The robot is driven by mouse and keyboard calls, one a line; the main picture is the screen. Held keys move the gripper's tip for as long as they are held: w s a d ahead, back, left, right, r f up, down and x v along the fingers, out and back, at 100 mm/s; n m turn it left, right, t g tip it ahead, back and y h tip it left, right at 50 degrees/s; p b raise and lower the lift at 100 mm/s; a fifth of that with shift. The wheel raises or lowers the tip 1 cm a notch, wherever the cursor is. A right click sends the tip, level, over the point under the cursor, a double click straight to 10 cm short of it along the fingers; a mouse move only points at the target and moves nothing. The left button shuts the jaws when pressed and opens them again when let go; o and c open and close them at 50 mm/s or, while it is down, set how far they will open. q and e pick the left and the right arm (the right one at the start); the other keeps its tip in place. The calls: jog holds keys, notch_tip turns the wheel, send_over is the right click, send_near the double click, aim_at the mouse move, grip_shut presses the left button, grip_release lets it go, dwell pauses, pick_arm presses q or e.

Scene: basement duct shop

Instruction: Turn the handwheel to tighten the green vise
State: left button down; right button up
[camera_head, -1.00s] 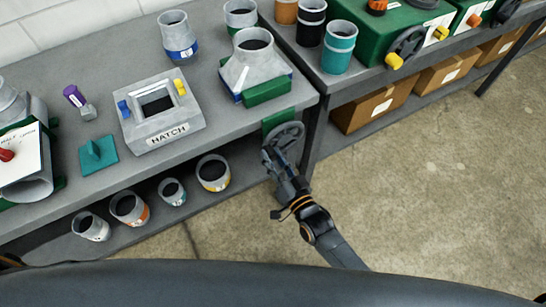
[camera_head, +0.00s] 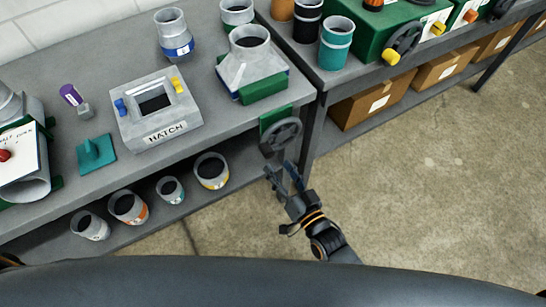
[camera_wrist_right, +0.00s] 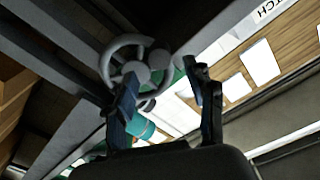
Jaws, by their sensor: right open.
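The green vise (camera_head: 276,114) is on the front edge of the workbench, below a grey duct transition piece (camera_head: 248,62) that stands by a green block. Its grey handwheel (camera_head: 281,136) faces out over the floor. In the right wrist view the handwheel (camera_wrist_right: 127,60) shows as a ring with spokes and a hub, just beyond the fingers. My right gripper (camera_head: 283,176) is open and empty, a little in front of and below the wheel, apart from it in the head view. In the right wrist view its two fingers (camera_wrist_right: 160,90) are spread. My left gripper is out of view.
The bench top (camera_head: 222,113) holds a hatch box (camera_head: 155,137), a teal block (camera_head: 95,157) and a purple-topped tool (camera_head: 71,95). Several cans stand on the shelf below. A second bench (camera_head: 318,83) adjoins on the right, with boxes underneath. The floor (camera_head: 420,190) on the right is clear.

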jog(key=v, duration=0.6)
jog(key=shift+s, duration=0.25)
jog(key=shift+d, duration=0.1)
jog(key=s+d+f+g+h, duration=0.2)
jog(key=s+d+f, duration=0.15)
jog(key=f, duration=0.55)
jog(key=s+d+f+n+g+h, duration=0.1)
jog(key=s+d+f+g+h, duration=0.1)
jog(key=d+f, duration=0.5)
jog(key=s+d+f+g+h, duration=0.2)
jog(key=f+g+h, duration=0.1)
jog(key=f, duration=0.9)
jog(key=s+d+f+g+h, duration=0.1)
jog(key=s+d+f+g, duration=0.1)
jog(key=s+f, duration=0.2)
jog(key=s+d+f+g+h, duration=0.1)
jog(key=s+d+f+g, duration=0.1)
jog(key=s, duration=0.8)
jog(key=s+d+f+g, duration=0.3)
jog(key=s+f, duration=0.3)
jog(key=s, duration=0.2)
jog(key=shift+d+h, duration=0.35)
jog(key=shift+h, duration=0.05)
